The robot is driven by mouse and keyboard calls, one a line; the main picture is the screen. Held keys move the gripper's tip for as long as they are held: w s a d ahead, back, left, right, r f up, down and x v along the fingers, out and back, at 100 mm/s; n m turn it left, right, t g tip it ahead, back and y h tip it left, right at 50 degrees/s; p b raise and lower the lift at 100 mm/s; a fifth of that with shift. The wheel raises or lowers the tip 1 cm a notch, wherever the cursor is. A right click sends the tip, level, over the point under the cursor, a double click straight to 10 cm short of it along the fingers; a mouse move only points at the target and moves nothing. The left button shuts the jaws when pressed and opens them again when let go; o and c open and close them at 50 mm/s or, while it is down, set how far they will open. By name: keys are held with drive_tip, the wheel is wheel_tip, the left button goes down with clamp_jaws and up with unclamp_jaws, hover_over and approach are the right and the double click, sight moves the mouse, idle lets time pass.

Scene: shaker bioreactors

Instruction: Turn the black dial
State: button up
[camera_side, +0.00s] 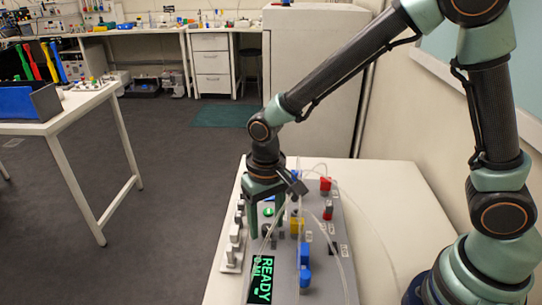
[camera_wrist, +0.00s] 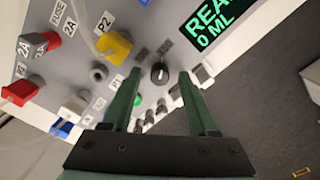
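The black dial (camera_wrist: 160,73) is a small round knob with a pale pointer mark, set on the grey panel in the wrist view. It lies between and just beyond the two green fingertips of my gripper (camera_wrist: 160,78). The fingers are spread apart and empty, and no contact with the dial shows. In the side view my gripper (camera_side: 266,213) points down over the panel (camera_side: 325,245). The dial cannot be made out there. A display (camera_side: 261,280) reads READY and 0 ML; it also shows in the wrist view (camera_wrist: 215,22).
A yellow connector (camera_wrist: 113,47), red connectors (camera_wrist: 35,48) and a green button (camera_wrist: 138,99) sit near the dial. Clear tubes (camera_side: 330,225) loop over the panel. A row of white fittings (camera_side: 233,245) lines its left side. The white table (camera_side: 385,190) is bare at right.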

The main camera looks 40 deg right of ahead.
sight(270, 225)
wheel_tip(270, 225, up, 12)
idle(0.6)
drive_tip(key=shift+r, duration=0.1)
drive_tip(key=s+d+r+t, duration=0.2)
drive_tip(key=s+d, duration=0.1)
drive_tip(key=d, duration=0.4)
drive_tip(key=s+d+r+n+t, duration=0.1)
drive_tip(key=s+d+r+t, duration=0.1)
drive_tip(key=d, duration=0.6)
drive_tip(key=shift+s+r+n+t, duration=0.2)
drive_tip(key=shift+s+n+t, duration=0.1)
drive_tip(key=shift+s+t, duration=0.4)
